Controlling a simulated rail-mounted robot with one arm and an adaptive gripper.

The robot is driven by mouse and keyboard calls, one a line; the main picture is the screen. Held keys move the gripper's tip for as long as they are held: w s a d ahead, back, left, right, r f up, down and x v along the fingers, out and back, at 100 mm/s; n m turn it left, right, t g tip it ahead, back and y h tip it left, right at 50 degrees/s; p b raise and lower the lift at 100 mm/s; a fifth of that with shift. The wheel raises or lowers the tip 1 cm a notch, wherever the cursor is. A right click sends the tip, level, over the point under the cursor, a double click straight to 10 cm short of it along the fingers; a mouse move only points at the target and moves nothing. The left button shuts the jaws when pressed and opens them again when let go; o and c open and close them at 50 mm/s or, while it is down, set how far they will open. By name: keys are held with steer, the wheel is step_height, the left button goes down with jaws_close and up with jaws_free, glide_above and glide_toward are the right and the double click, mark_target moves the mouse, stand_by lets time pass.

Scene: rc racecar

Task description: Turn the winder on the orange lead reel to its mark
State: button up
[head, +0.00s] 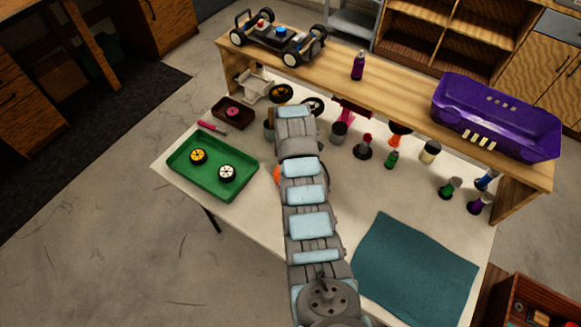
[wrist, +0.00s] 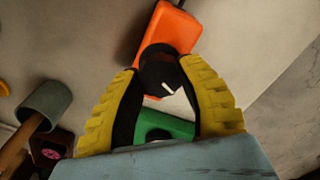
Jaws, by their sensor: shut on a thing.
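The orange lead reel (wrist: 176,27) shows at the top of the wrist view. Its dark round winder (wrist: 160,68) sits at its near end, with a short white line on it. My gripper (wrist: 161,72) has its yellow-ribbed, black-padded fingers on both sides of the winder and is shut on it. The mark on the reel cannot be made out. In the head view only a sliver of the orange reel (head: 277,175) shows beside my arm; my gripper is hidden there.
A green tray (head: 185,184) with two wheels lies left of my arm. A brown box (head: 222,118), a pink-handled tool (head: 211,127) and a grey cup (wrist: 44,106) are nearby. Several bottles stand under the wooden shelf (head: 395,98). A teal mat (head: 415,270) lies at the right.

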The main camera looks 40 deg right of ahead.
steer(key=shift+f+n, duration=0.1)
steer(key=shift+n, duration=0.3)
steer(key=shift+n+b, duration=0.35)
steer(key=shift+n, duration=1.35)
steer(key=shift+n+b, duration=0.3)
steer(key=shift+n, duration=1.4)
steer(key=shift+b, duration=0.3)
steer(key=shift+n+b, duration=0.7)
steer(key=shift+n, duration=1.1)
